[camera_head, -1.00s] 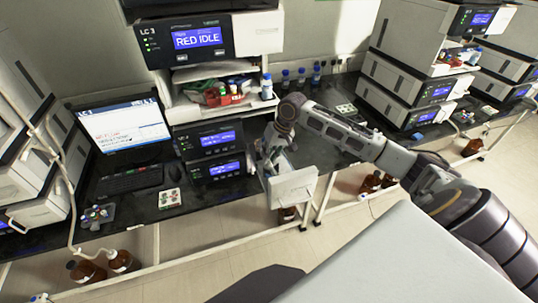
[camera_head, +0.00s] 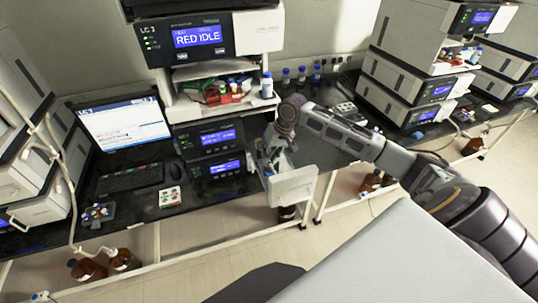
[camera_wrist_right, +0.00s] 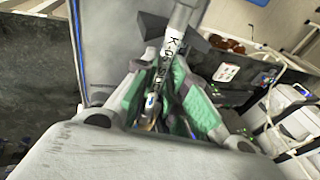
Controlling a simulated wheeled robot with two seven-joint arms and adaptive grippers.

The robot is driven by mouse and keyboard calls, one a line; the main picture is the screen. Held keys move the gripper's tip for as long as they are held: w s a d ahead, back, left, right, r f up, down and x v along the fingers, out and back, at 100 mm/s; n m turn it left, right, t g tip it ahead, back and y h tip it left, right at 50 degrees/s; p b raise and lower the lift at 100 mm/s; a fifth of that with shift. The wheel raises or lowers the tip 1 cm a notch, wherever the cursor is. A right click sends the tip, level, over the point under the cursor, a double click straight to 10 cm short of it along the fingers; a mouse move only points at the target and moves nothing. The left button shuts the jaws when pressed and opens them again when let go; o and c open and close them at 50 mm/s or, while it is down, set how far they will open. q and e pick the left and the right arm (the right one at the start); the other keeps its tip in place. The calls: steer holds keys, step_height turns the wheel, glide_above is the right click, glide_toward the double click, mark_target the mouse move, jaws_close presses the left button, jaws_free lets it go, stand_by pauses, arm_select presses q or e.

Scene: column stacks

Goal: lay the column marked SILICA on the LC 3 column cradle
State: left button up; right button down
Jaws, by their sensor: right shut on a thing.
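My right gripper (camera_head: 272,158) is beside the lower right of the LC 3 stack (camera_head: 215,40), just behind a white panel (camera_head: 293,187). In the right wrist view the green-padded fingers (camera_wrist_right: 158,92) are shut on a slim grey metal column (camera_wrist_right: 181,18). Its white label shows "K-05" and part of another word. The full marking cannot be read. The column is tilted in this view, its lower end between the fingers. The LC 3 column cradle cannot be made out. My left gripper is not in view.
A monitor (camera_head: 124,128), keyboard (camera_head: 130,180) and small vial tray (camera_head: 170,196) stand left on the black bench. Blue-capped bottles (camera_head: 301,76) stand behind my right arm. More instrument stacks (camera_head: 405,80) stand at right. Brown bottles (camera_head: 88,268) are on the floor.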

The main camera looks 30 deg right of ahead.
steer(key=c, duration=1.4)
jaws_free()
steer(key=shift+o, duration=0.2)
steer(key=v, duration=1.2)
steer(key=shift+f, duration=0.1)
